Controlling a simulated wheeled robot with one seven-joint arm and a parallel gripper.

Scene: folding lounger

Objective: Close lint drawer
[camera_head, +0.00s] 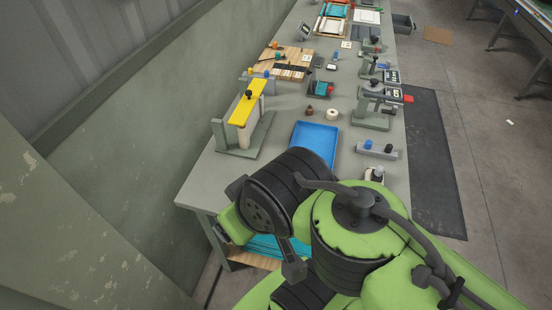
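I cannot make out a lint drawer in the head view. My green and black arm fills the lower middle and right of the view and covers the near part of the workbench (196,187). I cannot pick out my gripper or its fingertips, so whether it is open or holds anything does not show. What lies behind and below the arm is hidden.
A blue tray (315,135), a yellow-topped fixture (247,102) and grey presses (372,106) stand on the bench. Teal material (262,246) lies on a shelf below. A wall (130,150) runs along the left. A dark mat (432,160) and open floor (488,165) lie right.

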